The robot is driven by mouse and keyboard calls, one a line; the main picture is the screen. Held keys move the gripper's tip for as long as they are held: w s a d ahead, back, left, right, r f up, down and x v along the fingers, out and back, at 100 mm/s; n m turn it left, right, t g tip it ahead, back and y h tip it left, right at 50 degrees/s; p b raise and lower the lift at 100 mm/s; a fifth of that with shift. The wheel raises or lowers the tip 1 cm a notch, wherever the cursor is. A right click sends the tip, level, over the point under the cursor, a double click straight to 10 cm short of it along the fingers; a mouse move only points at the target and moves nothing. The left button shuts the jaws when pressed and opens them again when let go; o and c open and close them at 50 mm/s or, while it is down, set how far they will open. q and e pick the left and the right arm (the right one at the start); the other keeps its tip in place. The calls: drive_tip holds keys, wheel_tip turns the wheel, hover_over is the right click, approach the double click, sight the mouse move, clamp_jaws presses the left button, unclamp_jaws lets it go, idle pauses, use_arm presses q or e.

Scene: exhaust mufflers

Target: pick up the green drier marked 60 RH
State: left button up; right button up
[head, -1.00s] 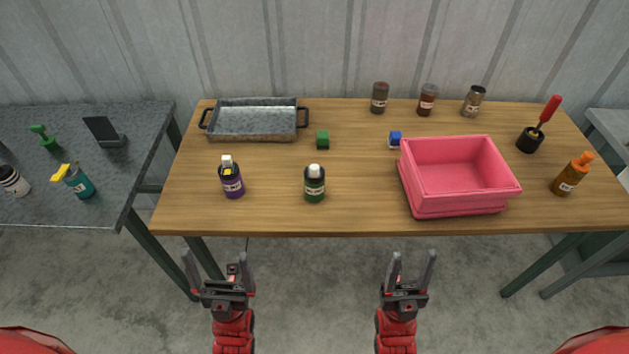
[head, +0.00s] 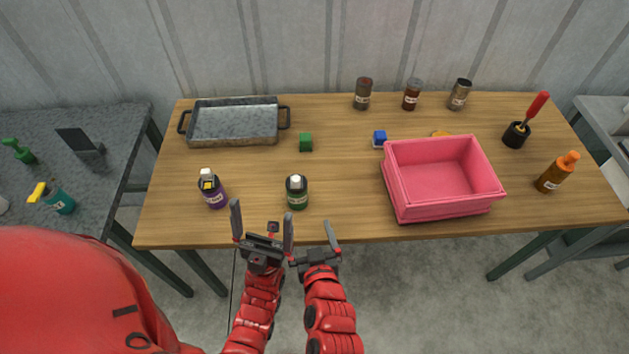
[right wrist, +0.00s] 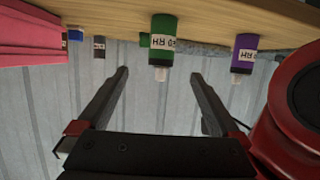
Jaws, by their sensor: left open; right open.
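The green drier is a dark green bottle (head: 297,193) with a white cap, upright near the table's front edge. In the right wrist view, which is upside down, the green drier (right wrist: 163,38) shows a white label that seems to read 60 RH. My right gripper (head: 312,232) is open and empty in front of the table, short of the bottle. In the right wrist view the bottle appears between the fingers of this gripper (right wrist: 160,75), beyond their tips. My left gripper (head: 262,215) is open and empty, left of the right one and close to it.
A purple bottle (head: 213,189) stands left of the green one. A pink bin (head: 445,205) stands to its right. Bare wood surrounds the green bottle.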

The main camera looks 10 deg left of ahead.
sight(299, 201)
drive_tip(key=shift+g, duration=0.3)
drive_tip(key=x, duration=0.7)
drive_tip(key=f+p+x, duration=0.1)
drive_tip(key=x, duration=0.3)
drive_tip(key=shift+a+f, duration=0.25)
drive_tip(key=shift+w+a+f+p, duration=0.1)
drive_tip(key=shift+w+a+p, duration=0.1)
drive_tip(key=shift+w+p, duration=0.4)
drive_tip(key=p+x, duration=0.1)
drive_tip(key=x, duration=0.1)
drive_tip(key=shift+w+f, duration=0.15)
drive_tip(key=shift+w, duration=0.25)
drive_tip(key=shift+w+a+f, duration=0.3)
drive_tip(key=shift+w, duration=0.1)
drive_tip(key=shift+c, duration=0.2)
drive_tip(key=c, duration=1.4)
